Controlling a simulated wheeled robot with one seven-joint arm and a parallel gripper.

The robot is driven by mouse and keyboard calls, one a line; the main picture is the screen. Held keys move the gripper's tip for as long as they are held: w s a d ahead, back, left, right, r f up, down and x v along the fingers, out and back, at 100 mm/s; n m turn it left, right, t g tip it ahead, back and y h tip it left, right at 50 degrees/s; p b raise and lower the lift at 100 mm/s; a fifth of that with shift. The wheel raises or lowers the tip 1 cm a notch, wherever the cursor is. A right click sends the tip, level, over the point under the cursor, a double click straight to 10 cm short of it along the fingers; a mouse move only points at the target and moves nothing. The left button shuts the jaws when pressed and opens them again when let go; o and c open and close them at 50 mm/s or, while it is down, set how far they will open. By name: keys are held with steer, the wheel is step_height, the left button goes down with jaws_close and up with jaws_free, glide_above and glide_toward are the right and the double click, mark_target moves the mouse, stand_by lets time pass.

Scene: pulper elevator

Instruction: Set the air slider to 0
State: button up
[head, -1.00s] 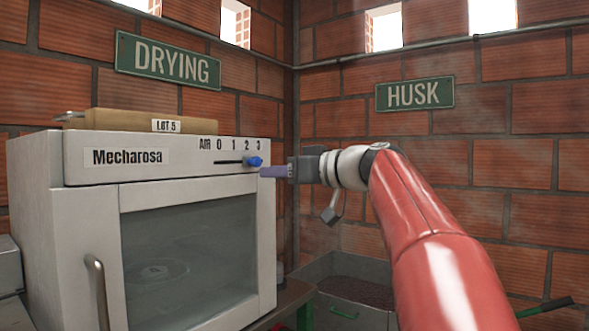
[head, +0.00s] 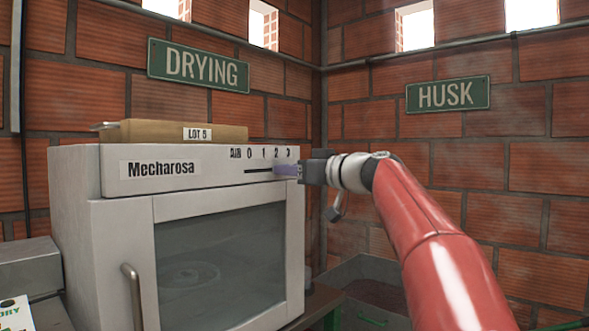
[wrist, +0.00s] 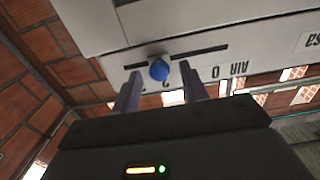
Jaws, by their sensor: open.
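The air slider is a dark horizontal slot (head: 256,171) on the white dryer's front panel, under the marks AIR 0 1 2 3. Its blue knob (wrist: 159,69) shows in the wrist view near the 2, toward the 3 end; in the head view my fingers hide it. My gripper (head: 286,171) is at the panel's right end, its purple fingers pointing left. In the wrist view my gripper (wrist: 160,72) is open, with one fingertip on each side of the knob. I see small gaps beside the knob; whether the tips reach past its face is unclear.
The white Mecharosa dryer (head: 125,190) has a glass door with a metal handle (head: 132,296). A LOT 5 box (head: 165,132) lies on top. Brick walls stand behind and to the right. A husk bin (head: 375,272) stands low at the right.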

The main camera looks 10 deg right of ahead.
jaws_close()
steer(key=s+a+b, duration=0.1)
steer(key=a, duration=0.1)
steer(key=s+a+b, duration=0.3)
steer(key=a+b, duration=0.1)
steer(key=shift+s+a+f, duration=0.15)
steer(key=shift+s, duration=0.15)
steer(key=shift+s+a, duration=0.15)
steer(key=shift+a, duration=0.1)
jaws_free()
steer(key=shift+a, duration=0.1)
steer(key=shift+s, duration=0.1)
